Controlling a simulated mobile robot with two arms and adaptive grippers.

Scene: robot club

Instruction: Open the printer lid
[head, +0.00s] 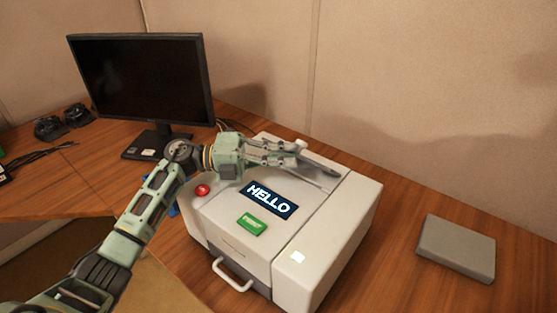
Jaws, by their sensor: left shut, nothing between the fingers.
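The printer (327,257) is a white box on the wooden desk, with a dark display reading HELLO (269,201), a green button (251,224), a red button (202,190) and a front handle (232,277). Its top looks closed. My left gripper (318,160) is shut and empty, lying low over the back part of the printer top and pointing right. It hides part of the top's rear edge, and I cannot tell whether it touches. My right gripper is not in view.
A black monitor (139,82) stands at the back left of the desk (410,190). Dark small devices (50,127) and cables lie left of it. A flat grey box (456,249) lies to the right of the printer. A beige wall (420,80) closes the back.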

